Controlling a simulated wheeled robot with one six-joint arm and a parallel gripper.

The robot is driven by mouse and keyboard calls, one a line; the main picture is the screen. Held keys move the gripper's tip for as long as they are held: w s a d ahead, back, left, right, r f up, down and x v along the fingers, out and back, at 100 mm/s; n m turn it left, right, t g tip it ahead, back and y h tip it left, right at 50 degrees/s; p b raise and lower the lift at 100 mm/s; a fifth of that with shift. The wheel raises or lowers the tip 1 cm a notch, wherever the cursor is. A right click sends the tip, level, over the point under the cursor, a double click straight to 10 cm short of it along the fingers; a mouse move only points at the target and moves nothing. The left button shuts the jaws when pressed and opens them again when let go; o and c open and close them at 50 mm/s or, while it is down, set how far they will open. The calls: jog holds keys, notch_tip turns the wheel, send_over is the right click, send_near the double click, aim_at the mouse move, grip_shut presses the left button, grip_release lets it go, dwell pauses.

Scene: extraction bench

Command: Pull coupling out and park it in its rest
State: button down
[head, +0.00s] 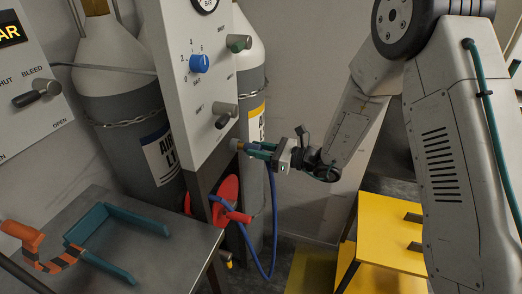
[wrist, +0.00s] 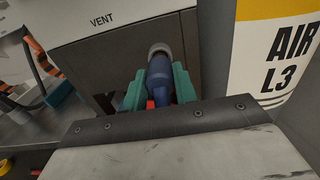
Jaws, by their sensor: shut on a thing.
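The coupling is a blue body with a silver-grey collar at its far end, seen in the wrist view (wrist: 159,68). A small part of its end shows in the head view (head: 236,145), close to the lower right of the grey panel. My gripper (head: 260,150) has teal fingers closed on either side of the coupling; they also show in the wrist view (wrist: 158,88). A blue hose (head: 274,220) hangs below the gripper. Whether the collar is still seated in a port cannot be told. A teal open bracket (head: 118,215) lies on the bench at left; I cannot tell if it is the rest.
The control panel (head: 190,120) carries knobs and levers. Gas cylinders (head: 120,120) stand behind it. A red disc (head: 228,195) sits below. An orange-and-black striped piece (head: 50,262) is on the metal bench (head: 170,262). A yellow step (head: 385,235) stands right. The bench's front part is clear.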

jog(key=shift+w+a, duration=0.25)
jog(key=shift+a, duration=0.45)
jog(key=c, duration=1)
grip_release()
jog(key=v, duration=0.7)
jog(key=shift+s+d, duration=0.1)
jog(key=shift+d, duration=0.25)
